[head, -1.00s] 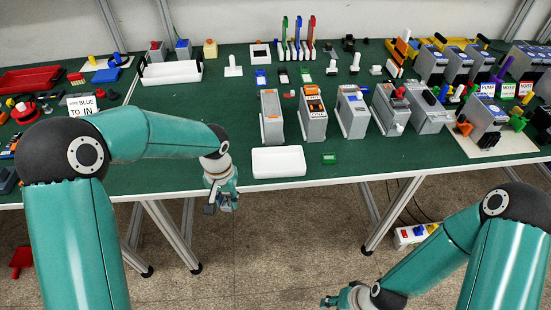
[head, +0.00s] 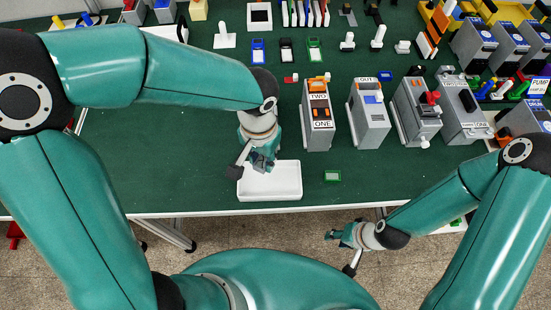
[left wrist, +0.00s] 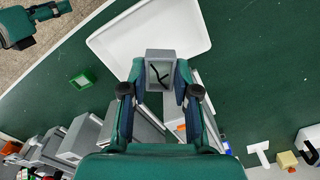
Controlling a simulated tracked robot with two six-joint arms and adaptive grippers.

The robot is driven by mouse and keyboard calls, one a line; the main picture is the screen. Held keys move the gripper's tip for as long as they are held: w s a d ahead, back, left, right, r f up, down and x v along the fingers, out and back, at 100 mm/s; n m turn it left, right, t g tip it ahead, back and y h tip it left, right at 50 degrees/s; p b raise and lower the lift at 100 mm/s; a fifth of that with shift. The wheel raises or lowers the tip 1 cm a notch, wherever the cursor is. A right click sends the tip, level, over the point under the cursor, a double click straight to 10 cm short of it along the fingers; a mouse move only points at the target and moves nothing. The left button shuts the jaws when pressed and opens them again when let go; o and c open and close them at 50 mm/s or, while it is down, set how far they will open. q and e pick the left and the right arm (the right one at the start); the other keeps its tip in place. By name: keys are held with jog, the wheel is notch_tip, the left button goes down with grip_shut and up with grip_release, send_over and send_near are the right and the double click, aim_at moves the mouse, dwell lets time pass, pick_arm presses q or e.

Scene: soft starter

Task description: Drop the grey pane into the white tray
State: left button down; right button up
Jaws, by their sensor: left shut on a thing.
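The grey pane (left wrist: 160,74), a small squarish grey piece with a dark branching mark on its face, is between the fingers of my left gripper (left wrist: 158,90). In the head view my left gripper (head: 262,160) is over the back left part of the white tray (head: 285,192) and hides part of it. The tray is shallow, lies at the table's front edge, and looks empty where it shows. In the left wrist view the tray (left wrist: 150,30) is beyond the pane. My right gripper (head: 335,235) is low, in front of the table edge; its jaws are too small to read.
A small green frame (head: 332,177) lies right of the tray. Behind it stands a row of grey device boxes, the nearest a grey box marked TWO and ONE (head: 318,128). The green table (head: 190,170) is mostly bare left of the tray.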

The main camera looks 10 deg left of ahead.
pick_arm(q)
jog(key=shift+w, duration=0.1)
jog(key=shift+f, duration=0.25)
jog(key=b, duration=0.5)
send_over(264, 180)
notch_tip(264, 180, down, 5)
jog(key=shift+f, duration=0.2)
jog(key=shift+a, duration=0.1)
jog(key=shift+p, duration=0.3)
jog(key=c, duration=0.8)
grip_release()
jog(key=shift+r, duration=0.15)
notch_tip(264, 180, up, 12)
jog(key=shift+f, duration=0.15)
